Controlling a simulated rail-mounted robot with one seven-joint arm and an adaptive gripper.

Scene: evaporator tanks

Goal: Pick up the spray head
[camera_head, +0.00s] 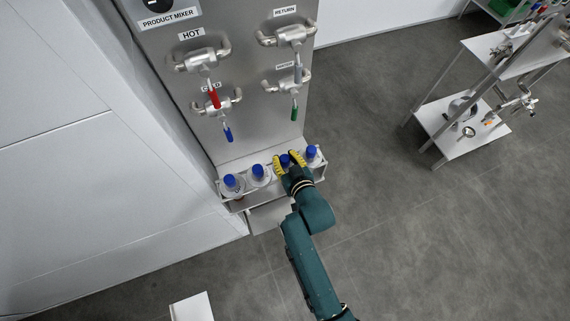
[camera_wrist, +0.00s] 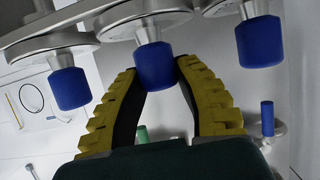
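Several blue-topped pieces with silver stems and round metal discs stand in a row in a metal rack (camera_head: 236,205). I cannot tell which the task calls the spray head. My gripper (camera_head: 286,161), with yellow ribbed fingers, is at the third piece from the left. In the wrist view my gripper (camera_wrist: 157,72) has its fingertips on either side of the middle blue top (camera_wrist: 155,65). The fingers are parted around it. I cannot tell whether they touch it. The stem of this piece is mostly hidden in the head view.
Neighbouring blue tops stand close on both sides, at left (camera_wrist: 69,88) and right (camera_wrist: 259,42) in the wrist view. Above the rack is a steel panel (camera_head: 250,115) with several valves. A shelved trolley (camera_head: 470,125) stands at right. The floor between is clear.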

